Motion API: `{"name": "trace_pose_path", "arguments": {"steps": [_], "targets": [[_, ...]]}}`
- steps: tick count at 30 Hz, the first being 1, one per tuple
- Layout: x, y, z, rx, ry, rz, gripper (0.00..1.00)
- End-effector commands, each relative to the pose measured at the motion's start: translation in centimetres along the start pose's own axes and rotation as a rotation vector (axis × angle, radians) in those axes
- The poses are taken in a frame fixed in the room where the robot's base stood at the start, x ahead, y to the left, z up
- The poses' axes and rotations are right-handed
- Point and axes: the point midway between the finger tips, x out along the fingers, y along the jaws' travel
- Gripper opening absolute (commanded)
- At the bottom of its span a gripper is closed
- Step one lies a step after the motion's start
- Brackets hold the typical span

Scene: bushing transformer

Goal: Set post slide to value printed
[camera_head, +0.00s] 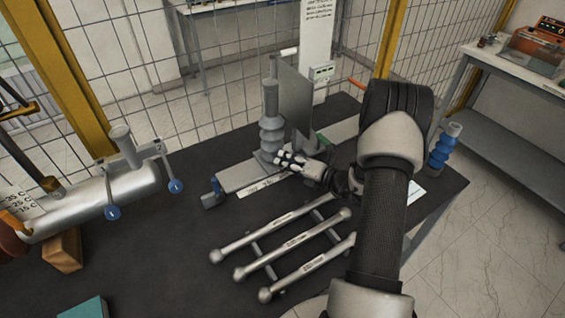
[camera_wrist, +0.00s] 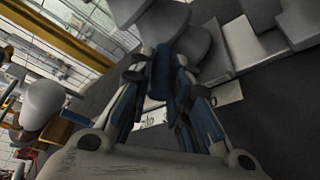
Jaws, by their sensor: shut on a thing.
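The post (camera_head: 270,105), a grey ribbed column, stands upright on a pale flat slide rail (camera_head: 238,176) on the dark table. A white strip (camera_head: 258,187) with small unreadable marks runs along the rail's front; part of it shows in the wrist view (camera_wrist: 228,94). My gripper (camera_head: 284,158) is low at the post's foot, reaching in from the right. In the wrist view my gripper (camera_wrist: 163,80) is shut on a blue piece (camera_wrist: 162,70) beside the grey round parts. My fingers hide part of the strip, and I cannot read the slide's value.
Several silver rods (camera_head: 290,242) lie in front of the rail. A silver cylinder (camera_head: 100,203) with blue-tipped arms is at left. A blue ribbed post (camera_head: 443,147) stands at the right edge. A printed sheet (camera_head: 316,25), too small to read, hangs behind, above a small display (camera_head: 321,72).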

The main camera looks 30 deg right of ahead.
Motion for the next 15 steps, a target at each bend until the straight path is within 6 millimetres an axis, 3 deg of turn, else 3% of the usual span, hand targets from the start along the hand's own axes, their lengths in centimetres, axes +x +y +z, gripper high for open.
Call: {"name": "trace_pose_path", "arguments": {"steps": [1, 2, 3, 11, 15], "targets": [[0.02, 0.04, 0.03, -0.001, -0.001, 0.001, 0.0], [0.03, 0.05, 0.02, -0.001, -0.001, 0.001, 0.18], [0.03, 0.05, 0.01, -0.001, -0.001, 0.001, 0.21], [0.04, 0.06, -0.04, 0.0, 0.0, 0.001, 0.38], [0.04, 0.06, -0.06, 0.0, 0.0, 0.001, 0.38]]}}
